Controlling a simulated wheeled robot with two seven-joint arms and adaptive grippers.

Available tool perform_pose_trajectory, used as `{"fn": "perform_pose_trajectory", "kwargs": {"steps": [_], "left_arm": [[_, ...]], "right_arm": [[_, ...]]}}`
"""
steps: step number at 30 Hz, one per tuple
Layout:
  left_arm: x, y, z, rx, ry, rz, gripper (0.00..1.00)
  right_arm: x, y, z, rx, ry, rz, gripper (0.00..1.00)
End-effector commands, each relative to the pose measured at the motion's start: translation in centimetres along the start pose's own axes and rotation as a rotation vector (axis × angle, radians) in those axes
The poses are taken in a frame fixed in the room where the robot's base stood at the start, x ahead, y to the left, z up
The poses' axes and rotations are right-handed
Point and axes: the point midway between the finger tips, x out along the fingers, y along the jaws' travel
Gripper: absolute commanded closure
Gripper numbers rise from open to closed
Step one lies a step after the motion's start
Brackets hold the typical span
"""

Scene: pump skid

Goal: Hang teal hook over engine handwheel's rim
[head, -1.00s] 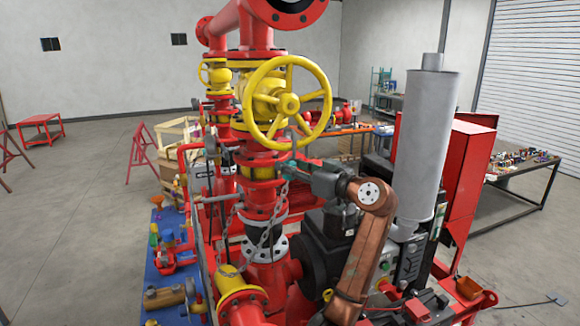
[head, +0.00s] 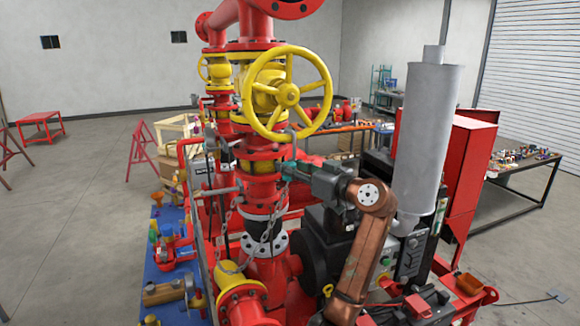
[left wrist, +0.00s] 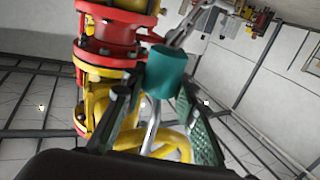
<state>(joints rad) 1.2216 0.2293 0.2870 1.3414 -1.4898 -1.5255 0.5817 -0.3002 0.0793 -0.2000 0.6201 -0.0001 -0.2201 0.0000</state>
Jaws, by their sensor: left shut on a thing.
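The large yellow handwheel (head: 288,94) stands upright on the red pump pipework, in the middle of the head view. My left gripper (head: 290,170) is below its lower rim, shut on the teal hook (head: 288,168). In the left wrist view the hook's teal grip (left wrist: 165,72) sits between the fingers of the gripper (left wrist: 165,95). My right gripper is not in view.
A grey cylinder (head: 423,140) rises right of my arm, above the black engine. A chain (head: 268,232) hangs by the red pipe below the wheel. A smaller yellow handwheel (head: 214,70) is behind left. A blue bench (head: 160,283) with parts is at lower left.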

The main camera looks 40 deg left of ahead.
Motion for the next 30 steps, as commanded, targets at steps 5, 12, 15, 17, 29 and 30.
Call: {"fn": "perform_pose_trajectory", "kwargs": {"steps": [5,12,15,17,29,30], "left_arm": [[-0.03,-0.01,-0.1,-0.001,0.001,0.0,1.0],[-0.03,-0.01,-0.1,-0.001,0.001,0.0,0.71],[-0.02,-0.01,-0.1,-0.001,0.001,0.0,0.64],[-0.02,-0.01,-0.1,-0.001,0.001,0.0,0.59],[-0.18,0.02,-0.03,0.0,0.0,0.001,0.53],[-0.41,0.03,-0.03,0.0,0.0,0.001,0.53]], "right_arm": [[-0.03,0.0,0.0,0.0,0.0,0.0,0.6],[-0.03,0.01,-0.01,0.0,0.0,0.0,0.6],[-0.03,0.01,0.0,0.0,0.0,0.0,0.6],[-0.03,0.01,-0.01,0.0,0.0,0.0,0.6],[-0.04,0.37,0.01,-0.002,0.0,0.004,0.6],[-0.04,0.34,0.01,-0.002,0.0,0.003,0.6]]}}
